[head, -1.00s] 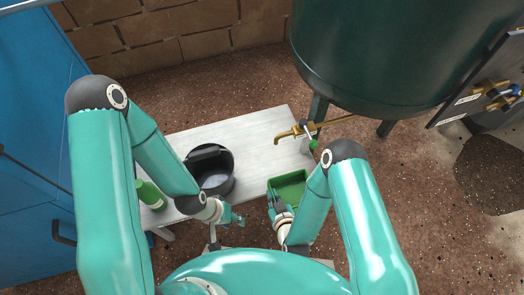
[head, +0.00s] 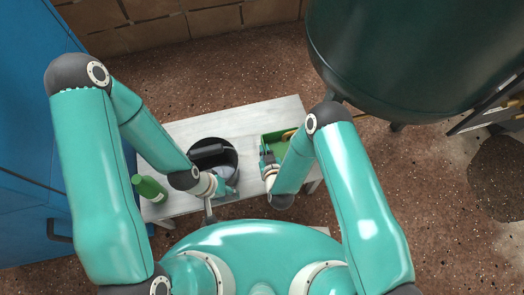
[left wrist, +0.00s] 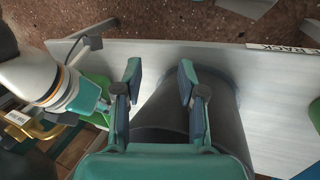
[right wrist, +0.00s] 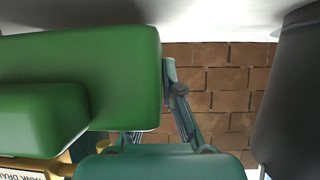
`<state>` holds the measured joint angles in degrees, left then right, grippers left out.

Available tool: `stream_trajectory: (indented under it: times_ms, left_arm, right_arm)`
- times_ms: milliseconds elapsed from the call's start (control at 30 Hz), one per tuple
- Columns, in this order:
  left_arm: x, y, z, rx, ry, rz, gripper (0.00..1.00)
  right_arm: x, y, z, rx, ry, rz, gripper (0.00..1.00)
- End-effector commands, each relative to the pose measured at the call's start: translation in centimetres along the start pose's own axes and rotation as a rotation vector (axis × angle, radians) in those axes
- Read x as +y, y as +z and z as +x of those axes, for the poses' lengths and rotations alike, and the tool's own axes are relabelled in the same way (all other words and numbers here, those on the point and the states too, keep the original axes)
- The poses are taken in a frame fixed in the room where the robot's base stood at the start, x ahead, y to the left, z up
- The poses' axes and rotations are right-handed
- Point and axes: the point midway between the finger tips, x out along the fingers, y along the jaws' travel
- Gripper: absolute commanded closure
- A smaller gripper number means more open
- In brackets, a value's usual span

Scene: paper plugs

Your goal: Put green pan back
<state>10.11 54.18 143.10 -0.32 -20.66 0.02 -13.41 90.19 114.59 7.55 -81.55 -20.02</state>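The green pan (head: 274,155) is a shallow rectangular tray at the right part of the pale bench, by the brass tap. My right gripper (head: 268,162) is at its near left side. In the right wrist view the green pan (right wrist: 85,65) fills the left, with one finger against its edge and the other mostly hidden behind it; the grip seems closed on its wall. Whether the pan touches the bench is unclear. My left gripper (left wrist: 160,85) is open and empty, its fingers apart above the black bucket (left wrist: 165,110), near that bucket's right side in the head view.
The black bucket (head: 208,152) stands on the bench (head: 250,110) left of the pan. A green bottle (head: 148,188) stands at the bench's left end. A large dark green tank (head: 410,60) stands behind on the right. The bench's back strip is clear.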

Motion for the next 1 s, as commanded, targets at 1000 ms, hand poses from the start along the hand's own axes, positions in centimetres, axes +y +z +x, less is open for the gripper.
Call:
stream_trajectory:
  times_ms: [1000]
  left_arm:
    - [-0.58, 0.10, 1.60, -0.003, 0.000, 0.000, 0.60]
  right_arm:
    - [-0.21, 2.04, 1.06, -0.002, -0.005, -0.002, 0.69]
